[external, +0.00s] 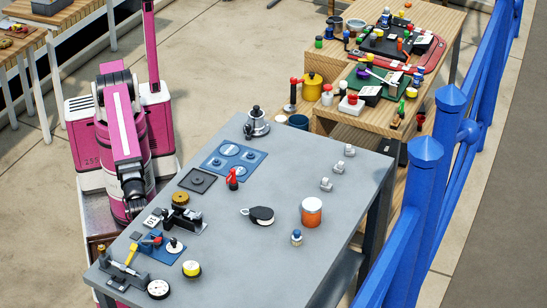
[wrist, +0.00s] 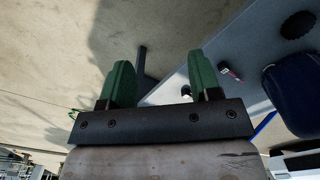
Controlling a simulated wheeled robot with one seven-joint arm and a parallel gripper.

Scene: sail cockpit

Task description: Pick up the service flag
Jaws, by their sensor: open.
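My gripper (wrist: 161,76) is open in the wrist view, with two green fingers apart and nothing between them. In the external view my arm's dark end hangs by the left edge of the grey table (external: 285,187), and the fingertips do not show clearly. A small white card with dark figures (external: 152,221) stands on the table just right of my arm's end; I cannot tell whether it is the service flag. A small red and white piece (wrist: 230,72) lies on the grey surface right of the fingers in the wrist view, too small to identify.
A blue panel (external: 232,160), a red-handled piece (external: 232,179), a black pulley block (external: 260,215) and an orange tin (external: 312,212) stand on the table. A cluttered wooden bench (external: 440,22) is behind. A blue railing (external: 425,190) runs along the right.

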